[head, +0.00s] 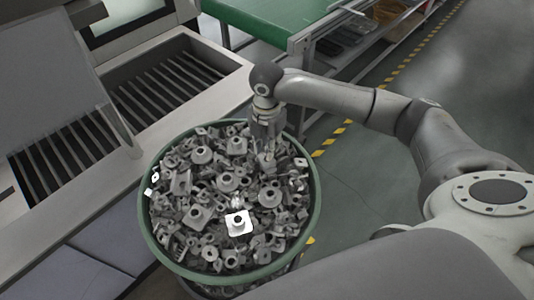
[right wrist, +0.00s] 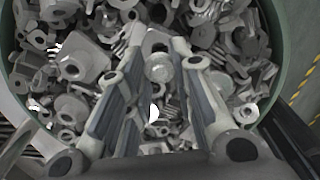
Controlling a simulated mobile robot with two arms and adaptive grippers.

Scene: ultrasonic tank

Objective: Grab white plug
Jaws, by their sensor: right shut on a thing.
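A bright white square part with a dark round centre (head: 238,222), which may be the white plug, lies on top of the heap in the green round bin, near the front. My right gripper (head: 268,152) points down into the back of the heap, apart from that white part. In the right wrist view, my right gripper's fingers (right wrist: 158,48) are shut on a grey metal part (right wrist: 159,69) with a rounded end. Its full shape is hidden by the fingers and neighbouring parts. My left gripper is not in view.
The bin's green rim (head: 313,215) surrounds many loose grey metal parts. Small white pieces (head: 155,177) show at its left side. A grey machine with slatted openings (head: 165,85) stands at the left. A green-topped table (head: 270,25) is behind; open floor lies right.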

